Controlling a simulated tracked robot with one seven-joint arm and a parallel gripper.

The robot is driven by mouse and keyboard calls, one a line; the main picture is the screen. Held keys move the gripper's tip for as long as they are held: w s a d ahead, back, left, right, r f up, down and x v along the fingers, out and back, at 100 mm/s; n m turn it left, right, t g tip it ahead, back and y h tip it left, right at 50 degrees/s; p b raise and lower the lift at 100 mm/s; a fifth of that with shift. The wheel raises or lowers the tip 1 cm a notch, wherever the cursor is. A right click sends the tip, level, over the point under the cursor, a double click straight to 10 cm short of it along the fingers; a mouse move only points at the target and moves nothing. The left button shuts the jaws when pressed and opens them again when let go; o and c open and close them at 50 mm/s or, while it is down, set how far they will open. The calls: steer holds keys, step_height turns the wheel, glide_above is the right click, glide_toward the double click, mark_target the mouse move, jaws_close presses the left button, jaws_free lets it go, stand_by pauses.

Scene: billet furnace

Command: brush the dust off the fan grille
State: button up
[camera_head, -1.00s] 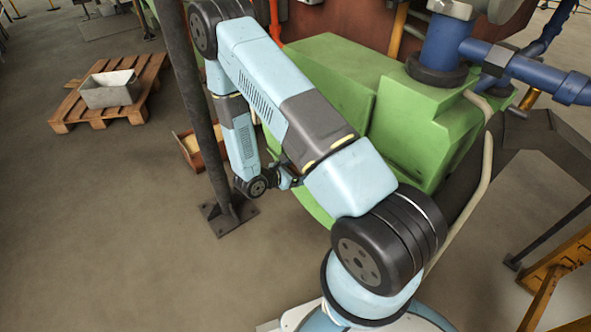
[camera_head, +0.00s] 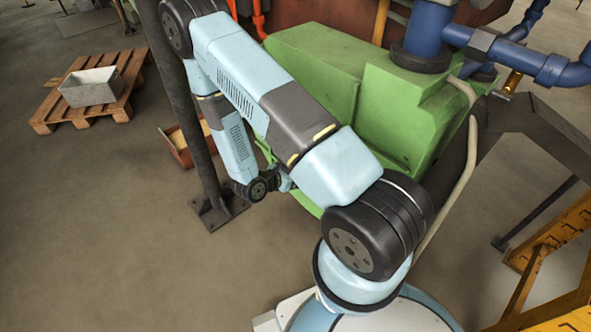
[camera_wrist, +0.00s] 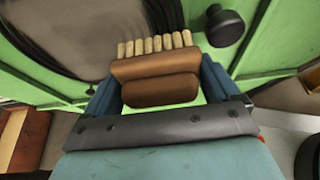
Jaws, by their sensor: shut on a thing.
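My gripper (camera_wrist: 160,88) is shut on a brush in the wrist view. The brush (camera_wrist: 155,68) has a brown block and a row of pale bristle tufts pointing away from me. Past the tufts is a round grey-brown area (camera_wrist: 85,30) edged by dark curved bands, set in green panels; it appears to be the fan grille with dust, but its bars are not clear. I cannot tell whether the bristles touch it. In the head view my arm reaches down beside the green machine (camera_head: 400,110); the brush and grille are hidden there.
A black knob (camera_wrist: 225,25) sticks out right of the tufts. A dark post (camera_head: 185,110) stands close to my arm. A pallet (camera_head: 45,118) with a grey bin (camera_head: 92,88) lies left. Blue pipes (camera_head: 545,65) and a yellow frame (camera_head: 560,235) are right. The floor at lower left is clear.

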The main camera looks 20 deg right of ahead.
steer(key=shift+w+d+r, duration=0.15)
steer(key=shift+r, duration=0.7)
steer(key=shift+w+a, duration=0.45)
steer(key=shift+w, duration=0.7)
steer(key=shift+w+a, duration=0.45)
steer(key=shift+w, duration=0.7)
steer(key=shift+w+a, duration=0.45)
steer(key=shift+w, duration=0.7)
steer(key=shift+c, duration=0.4)
steer(key=shift+s+d+r, duration=0.25)
steer(key=shift+s, duration=0.4)
steer(key=shift+s+d+r, duration=0.25)
steer(key=shift+s+d, duration=0.05)
steer(key=shift+s, duration=0.3)
steer(key=shift+s+d+r, duration=0.25)
steer(key=shift+s, duration=0.4)
steer(key=shift+s+d, duration=0.3)
steer(key=shift+s, duration=0.55)
steer(key=shift+s+d, duration=0.25)
steer(key=shift+s, duration=0.55)
steer(key=shift+r, duration=0.75)
steer(key=w+a, duration=0.3)
steer(key=w, duration=0.7)
steer(key=shift+w+a, duration=0.35)
